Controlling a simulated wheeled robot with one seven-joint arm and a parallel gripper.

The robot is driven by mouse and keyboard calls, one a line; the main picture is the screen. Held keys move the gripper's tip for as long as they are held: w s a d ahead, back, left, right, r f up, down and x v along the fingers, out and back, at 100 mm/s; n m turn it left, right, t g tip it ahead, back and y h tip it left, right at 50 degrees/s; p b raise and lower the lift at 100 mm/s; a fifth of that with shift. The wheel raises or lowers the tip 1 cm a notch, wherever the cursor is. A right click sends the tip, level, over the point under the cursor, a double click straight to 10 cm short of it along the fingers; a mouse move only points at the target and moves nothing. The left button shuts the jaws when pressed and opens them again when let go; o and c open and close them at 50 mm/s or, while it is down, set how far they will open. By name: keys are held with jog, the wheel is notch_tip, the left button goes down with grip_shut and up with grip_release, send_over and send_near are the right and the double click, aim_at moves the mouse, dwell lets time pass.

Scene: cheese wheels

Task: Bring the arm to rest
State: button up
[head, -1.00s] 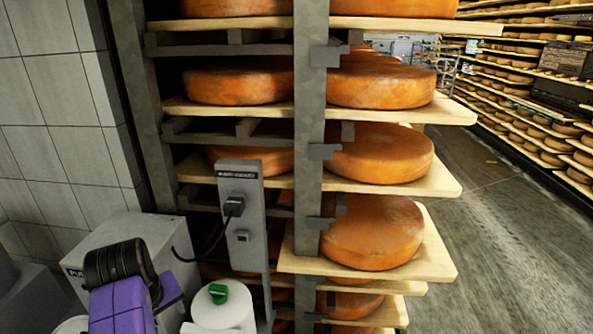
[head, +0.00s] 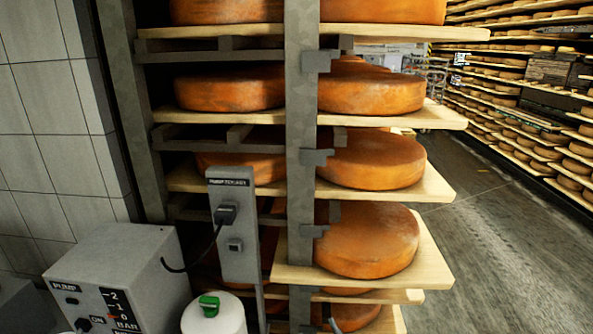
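My gripper and arm are not clearly visible in the head view. A grey pump box (head: 118,282) with "PUMP", "ON" and "BAR" markings stands at the lower left, now in plain view. A grey post (head: 234,225) with a black plug and cable stands beside it. A white canister (head: 213,316) with a green knob (head: 209,306) on top stands at the bottom, in front of the post.
A rack with a grey upright (head: 301,120) holds orange cheese wheels (head: 366,239) on wooden boards (head: 437,258), whose ends jut out. A tiled wall (head: 45,130) is at the left. An open floor aisle (head: 490,230) runs at the right, with more cheese shelves (head: 530,110) beyond.

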jog(key=s+d+m+h+b, duration=0.1)
jog(key=s+d, duration=0.4)
jog(key=s, duration=0.8)
jog(key=s+d+m+g+h+b, duration=0.1)
jog(key=s+d, duration=0.4)
jog(key=s, duration=0.7)
jog(key=s+d+m+h+b, duration=0.1)
jog(key=s+d+m, duration=0.3)
jog(key=s, duration=0.9)
jog(key=shift+s+d+m+h, duration=0.35)
jog(key=shift+d+h, duration=0.25)
jog(key=shift+h, duration=0.1)
